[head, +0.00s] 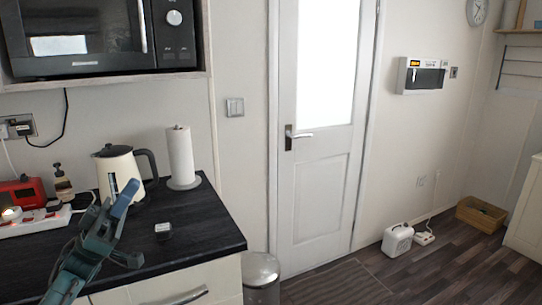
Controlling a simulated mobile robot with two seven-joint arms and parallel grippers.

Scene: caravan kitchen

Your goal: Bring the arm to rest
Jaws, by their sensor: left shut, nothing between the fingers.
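My left gripper (123,200), teal with a blue finger part, reaches in from the lower left over the dark worktop (205,235). It is shut and empty, in front of the cream kettle (119,172). A small dark item with a pale label (163,231) lies on the worktop to its right, apart from it. My right gripper is not in view.
A paper towel roll (180,157) stands by the kettle. A white power strip (35,222), a red device (22,192) and a soap bottle (63,184) are at the left. A bin (261,272) stands beside the counter. A microwave (95,38) sits above.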

